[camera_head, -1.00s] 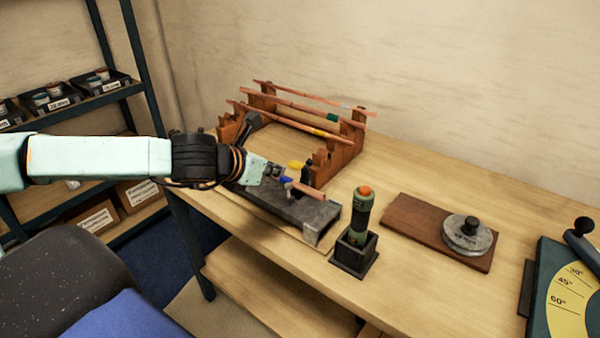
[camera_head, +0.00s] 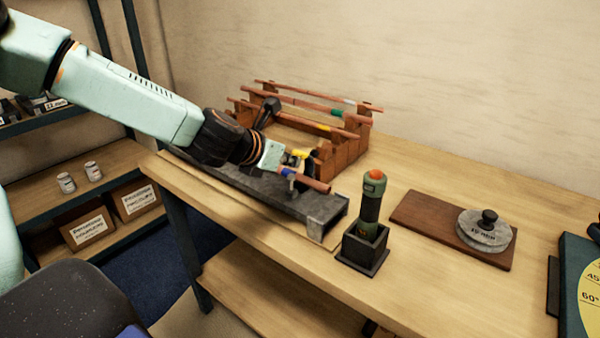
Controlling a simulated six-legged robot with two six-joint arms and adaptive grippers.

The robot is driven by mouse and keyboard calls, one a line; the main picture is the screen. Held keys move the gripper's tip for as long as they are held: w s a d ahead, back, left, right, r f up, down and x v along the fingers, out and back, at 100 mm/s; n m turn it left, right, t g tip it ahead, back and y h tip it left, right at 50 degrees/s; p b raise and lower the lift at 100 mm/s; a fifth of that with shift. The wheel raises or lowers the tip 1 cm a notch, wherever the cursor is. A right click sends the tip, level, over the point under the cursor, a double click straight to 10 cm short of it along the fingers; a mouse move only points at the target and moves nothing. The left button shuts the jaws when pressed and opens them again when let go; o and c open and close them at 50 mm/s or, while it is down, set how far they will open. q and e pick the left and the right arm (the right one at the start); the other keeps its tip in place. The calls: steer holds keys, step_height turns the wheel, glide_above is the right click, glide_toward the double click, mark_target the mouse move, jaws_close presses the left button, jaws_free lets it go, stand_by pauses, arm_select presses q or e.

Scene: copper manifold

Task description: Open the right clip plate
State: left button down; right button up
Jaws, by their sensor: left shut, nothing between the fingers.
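A long dark grey fixture (camera_head: 318,212) lies along the front edge of the bench. A copper tube (camera_head: 315,183) rests over it, its end pointing right, with a blue piece (camera_head: 288,172) beside my gripper. A small yellow part (camera_head: 303,153) and dark parts show just behind. I cannot make out which of these is the right clip plate, as my gripper and wrist cover much of the fixture. My left gripper (camera_head: 282,160) is shut with nothing in it, low over the fixture close to the blue piece. Whether it touches anything I cannot tell. My right gripper is out of view.
A wooden rack (camera_head: 345,150) with several copper tubes stands behind. A green tool with an orange top (camera_head: 374,190) stands in a dark holder (camera_head: 363,250) right of the fixture. A round weight (camera_head: 485,232) sits on a brown board (camera_head: 425,218); bare bench lies between.

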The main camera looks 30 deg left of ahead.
mark_target(311, 165)
arm_select(q)
steer(key=shift+w+d+f+b, duration=0.1)
steer(key=shift+w+f+b, duration=0.25)
steer(key=shift+w+f, duration=0.05)
steer(key=shift+w+f+b, duration=0.2)
steer(key=shift+w+b, duration=0.1)
steer(key=shift+b, duration=0.05)
steer(key=shift+w+a+f+b, duration=0.3)
steer(key=shift+w+f+b, duration=0.4)
steer(key=shift+b, duration=0.3)
steer(key=shift+w+d+b, duration=0.35)
steer(key=shift+w, duration=0.15)
steer(key=shift+a, duration=0.2)
steer(key=shift+d, duration=0.15)
